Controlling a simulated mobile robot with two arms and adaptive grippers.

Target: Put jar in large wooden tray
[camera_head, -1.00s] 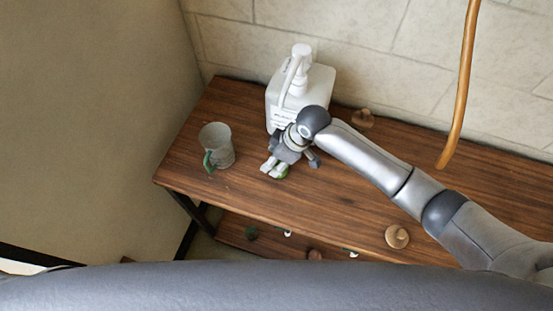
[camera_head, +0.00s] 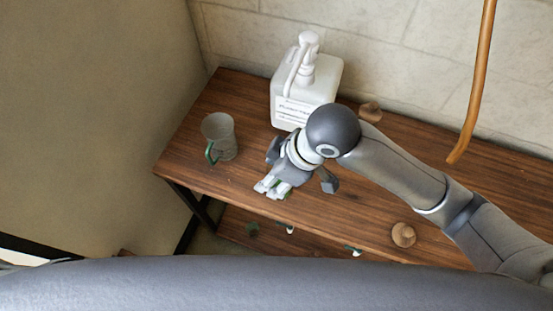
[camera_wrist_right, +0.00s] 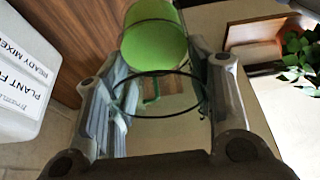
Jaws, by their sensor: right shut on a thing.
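My right gripper (camera_head: 271,188) is over the front left part of the wooden table, shut on the jar. In the right wrist view the jar's round green end (camera_wrist_right: 153,48) shows between my fingers, with thin dark rings and see-through glass nearer the camera. In the head view the gripper hides most of the jar; only a bit of green shows. My left gripper is not in view. No large wooden tray can be made out for certain; a brown wooden thing (camera_wrist_right: 262,52) shows at the upper right of the wrist view, only partly in frame.
A white pump container (camera_head: 306,88) stands behind my gripper near the wall. A grey cup with a green handle (camera_head: 221,136) stands to its left. Small round wooden pieces (camera_head: 403,235) lie on the table (camera_head: 360,215). A lower shelf (camera_head: 235,228) holds small things. An orange-brown pole (camera_head: 475,85) hangs at right.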

